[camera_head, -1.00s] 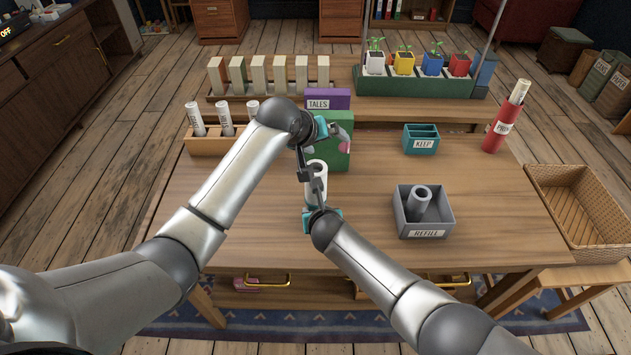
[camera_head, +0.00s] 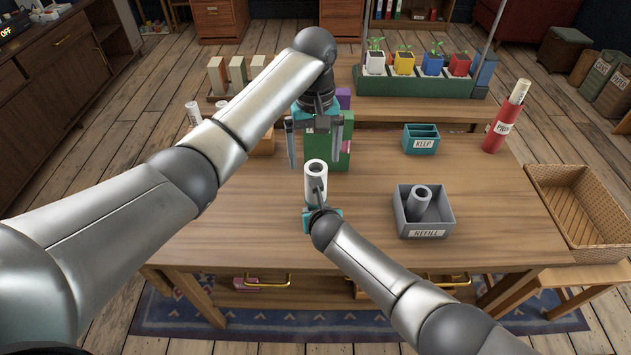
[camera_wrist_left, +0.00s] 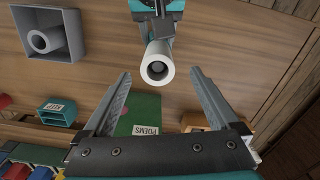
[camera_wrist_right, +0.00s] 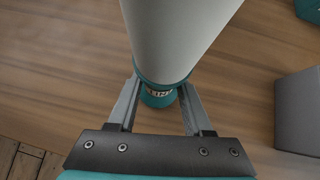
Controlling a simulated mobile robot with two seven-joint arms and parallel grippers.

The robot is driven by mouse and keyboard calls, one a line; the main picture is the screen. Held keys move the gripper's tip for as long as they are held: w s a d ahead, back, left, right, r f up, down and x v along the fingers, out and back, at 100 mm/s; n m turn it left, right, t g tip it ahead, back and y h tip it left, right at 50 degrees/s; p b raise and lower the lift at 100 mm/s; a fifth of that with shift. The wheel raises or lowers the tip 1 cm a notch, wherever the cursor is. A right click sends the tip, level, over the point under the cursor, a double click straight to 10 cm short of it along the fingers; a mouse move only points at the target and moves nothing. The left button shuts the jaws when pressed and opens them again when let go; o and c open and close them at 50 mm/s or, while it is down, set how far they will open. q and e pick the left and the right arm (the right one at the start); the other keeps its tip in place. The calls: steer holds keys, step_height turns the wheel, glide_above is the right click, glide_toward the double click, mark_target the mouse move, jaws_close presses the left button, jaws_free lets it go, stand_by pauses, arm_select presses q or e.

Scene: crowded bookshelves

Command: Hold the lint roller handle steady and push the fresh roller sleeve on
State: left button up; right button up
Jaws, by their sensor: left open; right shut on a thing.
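The white roller sleeve (camera_head: 315,185) stands upright at the table's middle; it also shows in the left wrist view (camera_wrist_left: 153,76) with a grey round end inside its bore. In the right wrist view the sleeve (camera_wrist_right: 178,38) sits over the teal lint roller handle (camera_wrist_right: 158,97); whether it is fully seated is hard to tell. My right gripper (camera_wrist_right: 158,92) is shut on the handle, low on the table. My left gripper (camera_head: 314,155) is open and empty, pointing down above and behind the sleeve, apart from it; its spread fingers show in the left wrist view (camera_wrist_left: 158,75).
A grey REFILL box (camera_head: 424,222) holding a grey tube (camera_head: 418,203) stands to the right. A green book (camera_head: 343,152) stands behind the sleeve. A teal KEEP box (camera_head: 421,138) and red tube (camera_head: 506,117) are farther right. The front table is mostly clear.

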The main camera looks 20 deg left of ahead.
arm_select(q)
steer(key=f, duration=0.8)
steer(key=shift+w+f, duration=0.2)
steer(key=shift+c, duration=0.3)
jaws_close()
step_height(320, 180, up, 18)
glide_above(315, 172)
steer(key=shift+n, duration=0.3)
steer(key=shift+d+f, duration=0.1)
steer(key=shift+f, duration=4.05)
